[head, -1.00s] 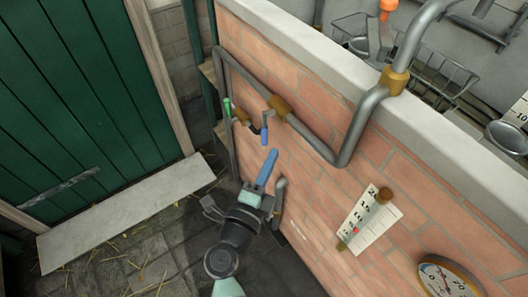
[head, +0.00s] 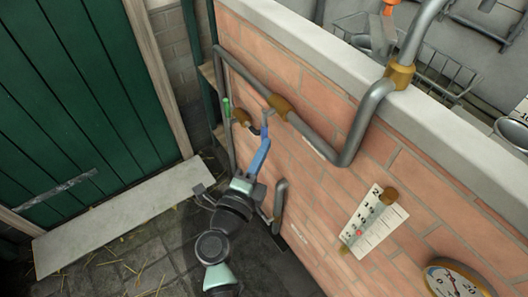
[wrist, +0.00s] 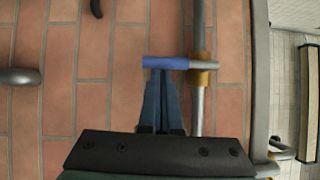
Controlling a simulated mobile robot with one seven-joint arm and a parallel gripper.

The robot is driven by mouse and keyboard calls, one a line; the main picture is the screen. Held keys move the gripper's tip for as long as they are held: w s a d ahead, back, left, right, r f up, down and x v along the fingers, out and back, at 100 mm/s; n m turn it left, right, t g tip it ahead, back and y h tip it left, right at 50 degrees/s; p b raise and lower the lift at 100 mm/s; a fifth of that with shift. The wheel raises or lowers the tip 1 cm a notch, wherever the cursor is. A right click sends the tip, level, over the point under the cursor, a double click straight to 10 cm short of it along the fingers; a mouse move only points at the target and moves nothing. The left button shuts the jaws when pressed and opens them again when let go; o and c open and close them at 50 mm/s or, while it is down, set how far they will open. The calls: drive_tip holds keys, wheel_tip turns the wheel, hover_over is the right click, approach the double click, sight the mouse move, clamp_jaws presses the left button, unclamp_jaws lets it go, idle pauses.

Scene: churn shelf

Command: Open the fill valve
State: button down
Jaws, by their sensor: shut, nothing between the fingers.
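A lever with a blue grip (head: 265,131) sits on a brass valve body (head: 279,106) on the grey pipe along the brick wall. In the wrist view the blue grip (wrist: 165,62) lies sideways, with its grey stem running right to the brass body (wrist: 201,77). A second valve with a green handle (head: 227,107) stands to the left. Nothing labels either as the fill valve. My gripper (head: 266,142) is at the blue grip; in the wrist view its blue fingers (wrist: 160,72) are together, tips at the grip's lower edge. Whether they touch it, I cannot tell.
A grey pipe (head: 350,150) bends along the wall to the right. A short pipe stub (head: 280,200) stands out below. A level scale (head: 375,218) and a round dial (head: 452,280) are at the right.

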drive_tip(key=shift+w+a+f+m+b, duration=0.15)
drive_tip(key=shift+m+b, duration=0.15)
drive_tip(key=shift+b, duration=0.3)
drive_tip(key=w+a+r+m+t+h+b, duration=0.1)
drive_tip(key=w+a+r+m+h+b, duration=0.1)
drive_tip(key=m+b, duration=0.5)
drive_tip(key=w+a+r+m+h+b, duration=0.1)
drive_tip(key=w+a+m+h+b, duration=0.2)
drive_tip(key=b, duration=1.1)
drive_tip(key=shift+w+a+r+m+t+h, duration=0.2)
drive_tip(key=shift+w+r+m+t+h, duration=0.2)
drive_tip(key=shift+w+m+h, duration=1.1)
drive_tip(key=shift+s+a+r+m, duration=0.15)
drive_tip(key=shift+r+m, duration=0.1)
drive_tip(key=shift+m, duration=0.15)
